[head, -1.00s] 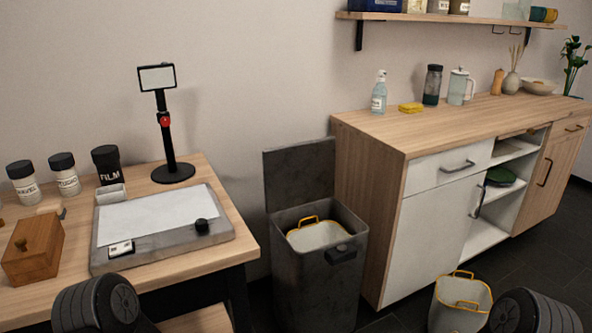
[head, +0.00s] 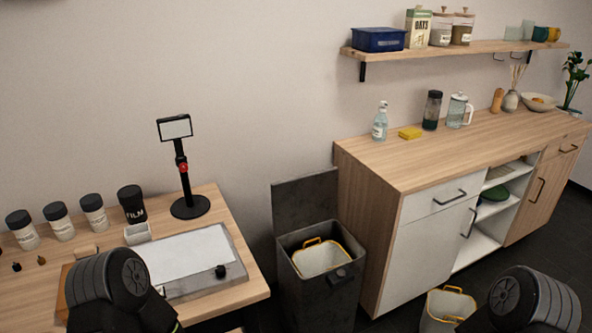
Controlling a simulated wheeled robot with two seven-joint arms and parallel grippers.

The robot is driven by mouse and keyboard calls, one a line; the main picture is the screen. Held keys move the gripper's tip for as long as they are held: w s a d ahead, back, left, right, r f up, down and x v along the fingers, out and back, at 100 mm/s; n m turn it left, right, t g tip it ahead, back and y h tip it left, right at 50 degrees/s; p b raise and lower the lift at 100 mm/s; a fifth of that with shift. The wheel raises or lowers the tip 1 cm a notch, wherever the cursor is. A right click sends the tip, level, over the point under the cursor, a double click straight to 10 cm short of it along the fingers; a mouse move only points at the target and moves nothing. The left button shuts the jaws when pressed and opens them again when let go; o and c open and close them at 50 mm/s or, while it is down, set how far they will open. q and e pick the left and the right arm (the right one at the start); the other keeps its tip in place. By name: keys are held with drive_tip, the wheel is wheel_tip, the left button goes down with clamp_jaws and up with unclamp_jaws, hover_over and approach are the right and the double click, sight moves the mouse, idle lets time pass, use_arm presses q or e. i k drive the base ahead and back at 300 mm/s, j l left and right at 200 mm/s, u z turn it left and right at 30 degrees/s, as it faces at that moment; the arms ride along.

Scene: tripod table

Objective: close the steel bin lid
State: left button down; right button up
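The steel bin (head: 318,295) is a dark grey box standing on the floor between the wooden table and the cabinet. Its lid (head: 305,202) is open and stands upright at the back against the wall side. Inside the bin is a pale liner bucket (head: 318,259) with a yellow rim and handle. My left arm shows at the lower left over the table and my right arm at the lower right in front of the cabinet. Only dark rounded arm parts show; neither gripper's fingers are in view.
The table (head: 222,204) holds a phone stand (head: 184,170), a grey board with a white sheet (head: 188,256) and several jars. The cabinet (head: 430,245) stands close at the bin's right. A second yellow-rimmed bucket (head: 446,308) stands on the floor before the cabinet.

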sight(303, 201)
drive_tip(key=i+l+z, duration=0.2)
drive_tip(key=i+l, duration=0.8)
drive_tip(key=i, duration=0.15)
